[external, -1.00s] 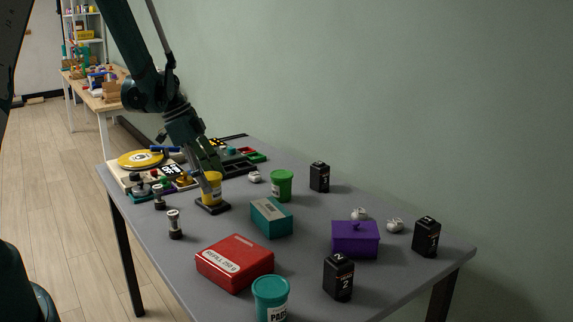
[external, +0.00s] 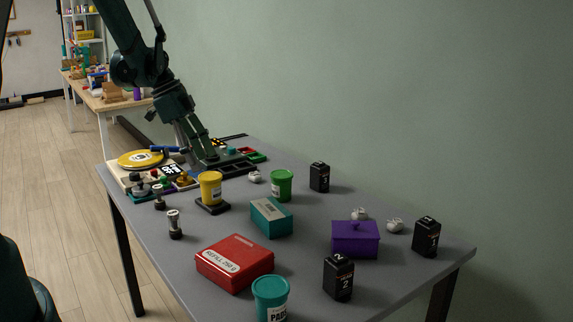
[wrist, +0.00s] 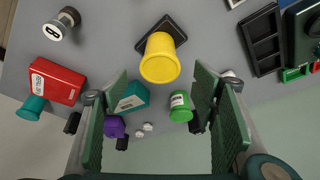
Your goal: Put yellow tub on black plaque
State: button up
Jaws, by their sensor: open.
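The yellow tub (external: 210,187) stands upright on the black plaque (external: 213,208) near the left part of the grey table. In the wrist view the yellow tub (wrist: 160,59) shows from above, with part of the black plaque (wrist: 170,27) showing beyond it. My gripper (external: 200,162) is open and empty, apart from the tub and behind it in the external view. In the wrist view its two fingers (wrist: 160,105) are spread wide with nothing held between them.
A green tub (external: 281,185) and a teal box (external: 271,217) stand right of the yellow tub. A red box (external: 235,262), purple box (external: 355,239), teal tub (external: 270,297) and several black numbered blocks stand farther off. A black divided tray (external: 236,167) lies behind.

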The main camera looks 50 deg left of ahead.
jog(key=shift+v, duration=2.55)
jog(key=d+r+n+y, duration=0.1)
jog(key=d+r, duration=0.4)
jog(key=d, duration=0.3)
jog(key=s+d+r+n+y, duration=0.1)
jog(key=d+r+n, duration=0.1)
jog(key=d+r, duration=0.5)
jog(key=d+r+n, duration=0.1)
jog(key=d+r, duration=0.2)
jog(key=d, duration=0.7)
jog(key=s+d+r+n+t, duration=0.1)
jog(key=s+d+n+t, duration=0.1)
jog(key=s+d, duration=0.5)
jog(key=s+d+r+n+t+y, duration=0.1)
jog(key=s+d+r+n, duration=0.1)
jog(key=s+d, duration=0.5)
jog(key=d, duration=0.6)
jog(key=shift+s+r+t, duration=0.25)
jog(key=shift+r+t, duration=0.1)
jog(key=shift+t, duration=0.05)
